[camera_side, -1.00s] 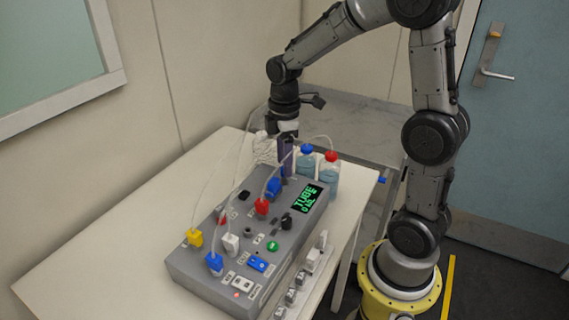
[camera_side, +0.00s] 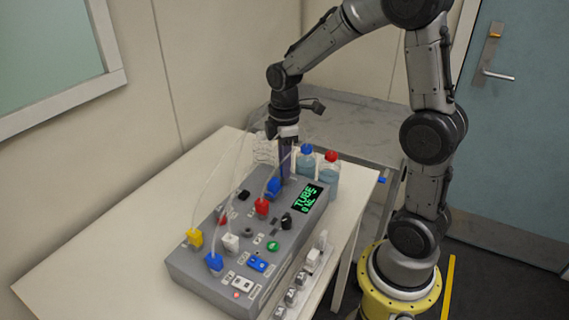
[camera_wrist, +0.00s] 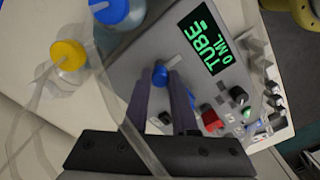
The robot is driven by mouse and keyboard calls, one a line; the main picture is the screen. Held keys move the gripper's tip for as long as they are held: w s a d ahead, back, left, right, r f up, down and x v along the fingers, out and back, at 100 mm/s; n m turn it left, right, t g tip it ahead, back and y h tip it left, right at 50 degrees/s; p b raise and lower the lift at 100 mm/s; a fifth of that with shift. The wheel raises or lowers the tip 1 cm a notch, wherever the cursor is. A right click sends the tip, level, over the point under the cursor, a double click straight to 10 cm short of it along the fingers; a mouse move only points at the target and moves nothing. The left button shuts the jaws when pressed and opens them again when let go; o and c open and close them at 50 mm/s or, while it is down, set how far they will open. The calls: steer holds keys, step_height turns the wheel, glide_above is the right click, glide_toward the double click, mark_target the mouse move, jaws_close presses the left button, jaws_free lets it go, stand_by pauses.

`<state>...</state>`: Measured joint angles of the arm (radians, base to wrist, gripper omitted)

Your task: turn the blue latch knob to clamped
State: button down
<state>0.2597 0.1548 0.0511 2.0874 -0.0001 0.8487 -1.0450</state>
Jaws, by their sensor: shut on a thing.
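Blue-capped (camera_side: 306,162) and red-capped (camera_side: 331,174) bottles stand behind the box. The table's left side (camera_side: 110,250) is clear.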

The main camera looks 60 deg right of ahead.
steer(key=m, duration=0.4)
steer(key=shift+r+m, duration=0.1)
steer(key=shift+m, duration=0.3)
steer(key=m, duration=0.4)
steer(key=shift+m, duration=0.3)
steer(key=m, duration=0.4)
steer(key=shift+m, duration=2.2)
steer(key=c, duration=0.7)
jaws_free()
